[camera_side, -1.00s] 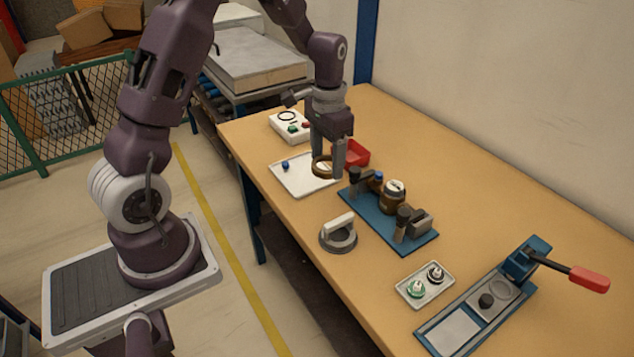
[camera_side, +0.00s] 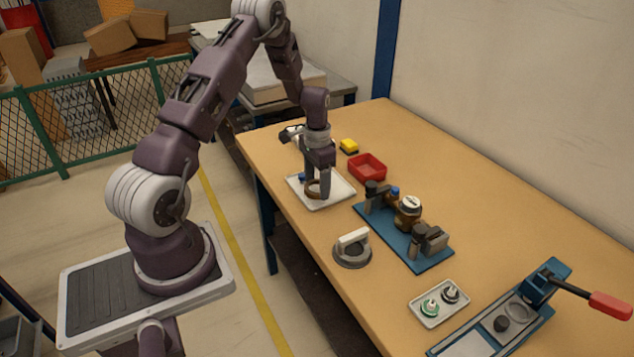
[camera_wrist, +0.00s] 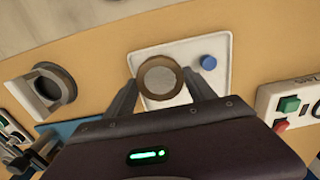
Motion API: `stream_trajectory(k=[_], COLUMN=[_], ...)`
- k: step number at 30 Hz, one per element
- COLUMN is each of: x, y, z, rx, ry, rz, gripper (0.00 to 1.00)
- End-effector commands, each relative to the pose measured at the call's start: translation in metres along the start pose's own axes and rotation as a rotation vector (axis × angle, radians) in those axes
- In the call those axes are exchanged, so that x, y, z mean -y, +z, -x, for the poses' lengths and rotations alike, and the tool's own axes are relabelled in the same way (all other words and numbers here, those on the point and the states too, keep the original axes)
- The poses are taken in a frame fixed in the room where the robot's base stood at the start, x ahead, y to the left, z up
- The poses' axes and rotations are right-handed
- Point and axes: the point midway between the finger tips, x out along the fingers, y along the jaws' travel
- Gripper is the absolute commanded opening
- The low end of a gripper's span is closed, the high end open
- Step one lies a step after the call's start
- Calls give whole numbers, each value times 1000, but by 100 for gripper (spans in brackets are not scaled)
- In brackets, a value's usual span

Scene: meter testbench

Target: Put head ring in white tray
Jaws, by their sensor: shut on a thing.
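The head ring is a brown ring (camera_side: 314,188), held between the fingers of my gripper (camera_side: 318,190). It is over the white tray (camera_side: 340,191), low and close to its surface; I cannot tell whether it touches. In the wrist view the ring (camera_wrist: 143,80) sits between my fingertips (camera_wrist: 165,84), with pale tray surface behind its opening. The white tray (camera_wrist: 218,50) spreads around it there. A blue cap (camera_wrist: 208,62) lies in the tray beside the ring; in the side view it is partly hidden by my gripper.
A blue fixture (camera_side: 405,240) with a meter body is nearer. A grey round tool (camera_side: 352,250) with a white handle and a small tray (camera_side: 438,303) stand toward the front.

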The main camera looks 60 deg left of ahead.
Motion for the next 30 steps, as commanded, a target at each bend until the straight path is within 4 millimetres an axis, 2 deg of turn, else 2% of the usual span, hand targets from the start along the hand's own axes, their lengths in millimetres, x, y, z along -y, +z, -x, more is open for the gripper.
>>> stream_trajectory(k=[17, 18, 21, 30], x=[0, 0, 0, 0], y=[0, 0, 0, 0], z=[-11, -11, -11, -10], rx=[0, 0, 0, 0], ry=[0, 0, 0, -1], rz=[0, 0, 0, 0], gripper=[21, 67, 85, 85])
